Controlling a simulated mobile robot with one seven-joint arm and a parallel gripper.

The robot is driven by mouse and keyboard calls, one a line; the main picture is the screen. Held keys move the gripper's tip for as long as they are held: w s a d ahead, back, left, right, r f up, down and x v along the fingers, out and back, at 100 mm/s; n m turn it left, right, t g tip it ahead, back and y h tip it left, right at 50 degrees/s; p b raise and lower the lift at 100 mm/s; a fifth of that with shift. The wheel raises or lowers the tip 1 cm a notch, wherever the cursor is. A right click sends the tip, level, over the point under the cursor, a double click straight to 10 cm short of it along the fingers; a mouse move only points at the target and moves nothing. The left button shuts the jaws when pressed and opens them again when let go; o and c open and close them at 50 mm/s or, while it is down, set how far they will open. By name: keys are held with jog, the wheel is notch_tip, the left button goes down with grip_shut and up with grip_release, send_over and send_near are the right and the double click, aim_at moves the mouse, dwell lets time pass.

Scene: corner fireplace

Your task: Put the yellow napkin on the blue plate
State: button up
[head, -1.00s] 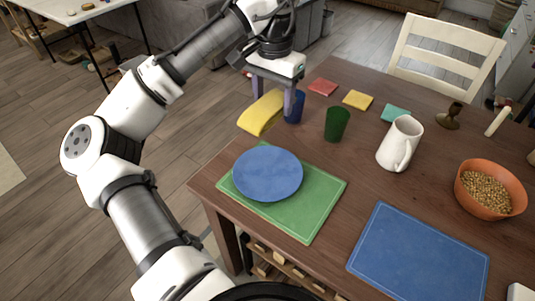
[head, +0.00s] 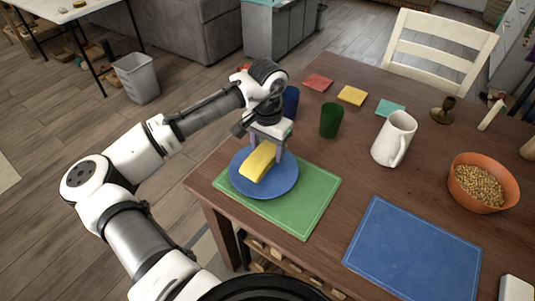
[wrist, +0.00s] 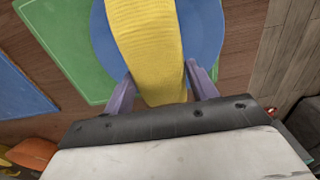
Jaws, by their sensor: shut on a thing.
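The yellow napkin (head: 258,162) is a folded strip held between the fingers of my gripper (head: 267,153), over the blue plate (head: 278,184). In the wrist view the napkin (wrist: 147,40) runs out from between the purple fingers of my gripper (wrist: 160,90), with the plate (wrist: 203,30) behind it on both sides. My gripper is shut on the napkin. I cannot tell whether the napkin's lower end touches the plate. The plate lies on a green placemat (head: 308,208) at the table's near left corner.
A blue cup (head: 291,101) stands just behind my gripper, and a green cup (head: 331,120) to its right. A white pitcher (head: 393,139) and an orange bowl (head: 480,183) stand further right. A blue placemat (head: 414,249) lies bare at the front.

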aim_at(267, 149)
jog(key=shift+f, duration=1.65)
jog(key=shift+f, duration=0.15)
jog(key=o, duration=1)
notch_tip(267, 149, up, 12)
jog(key=shift+r+b, duration=0.25)
jog(key=shift+b, duration=0.3)
